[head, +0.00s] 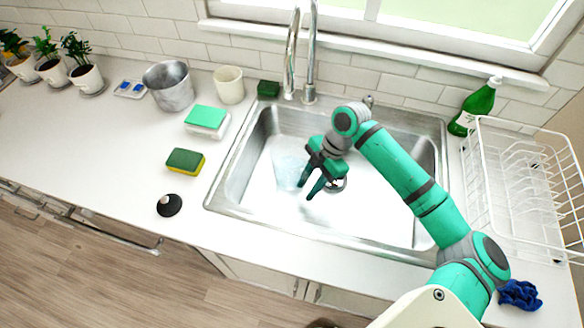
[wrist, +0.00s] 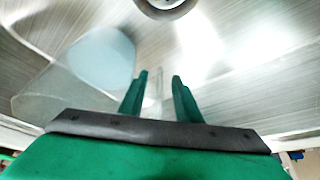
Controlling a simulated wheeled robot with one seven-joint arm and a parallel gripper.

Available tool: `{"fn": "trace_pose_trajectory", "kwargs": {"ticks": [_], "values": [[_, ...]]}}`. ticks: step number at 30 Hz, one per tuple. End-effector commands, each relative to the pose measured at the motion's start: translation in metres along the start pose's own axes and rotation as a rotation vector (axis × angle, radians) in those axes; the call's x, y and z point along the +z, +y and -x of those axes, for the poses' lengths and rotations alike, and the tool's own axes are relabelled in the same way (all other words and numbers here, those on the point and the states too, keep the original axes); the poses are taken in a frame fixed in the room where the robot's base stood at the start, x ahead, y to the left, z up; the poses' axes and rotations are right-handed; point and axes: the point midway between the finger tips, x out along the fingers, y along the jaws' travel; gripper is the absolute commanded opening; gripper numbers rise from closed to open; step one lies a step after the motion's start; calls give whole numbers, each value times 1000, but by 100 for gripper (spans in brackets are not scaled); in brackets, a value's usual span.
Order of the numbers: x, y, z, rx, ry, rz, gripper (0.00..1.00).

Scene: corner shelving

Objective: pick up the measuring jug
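The measuring jug (head: 288,168) appears to be the clear, pale blue-tinted vessel in the left half of the sink. In the wrist view the jug (wrist: 100,58) shows at the left as a see-through shape with a pale blue round area. My gripper (head: 306,191) is inside the sink, just right of the jug, pointing down. In the wrist view my gripper (wrist: 159,76) has its two green fingers apart. A faint clear strip shows between them; I cannot tell whether it is part of the jug. The jug's exact outline is hard to make out.
The steel sink (head: 228,190) has raised walls and a tap (head: 311,60) behind. A dish rack (head: 520,185) and green bottle (head: 478,105) stand right. A sponge (head: 185,162), black-based object (head: 170,205), metal pot (head: 170,88) and cup (head: 229,86) stand left.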

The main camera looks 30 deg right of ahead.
Motion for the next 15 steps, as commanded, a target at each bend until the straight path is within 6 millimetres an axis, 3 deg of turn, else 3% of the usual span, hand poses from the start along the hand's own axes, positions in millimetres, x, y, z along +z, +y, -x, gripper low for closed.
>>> {"fn": "trace_pose_trajectory", "kwargs": {"ticks": [7,11,15], "values": [[0,0,-3,1,-1,0,30],[0,0,-3,1,-1,0,0],[0,0,-3,0,-1,-1,0]]}}
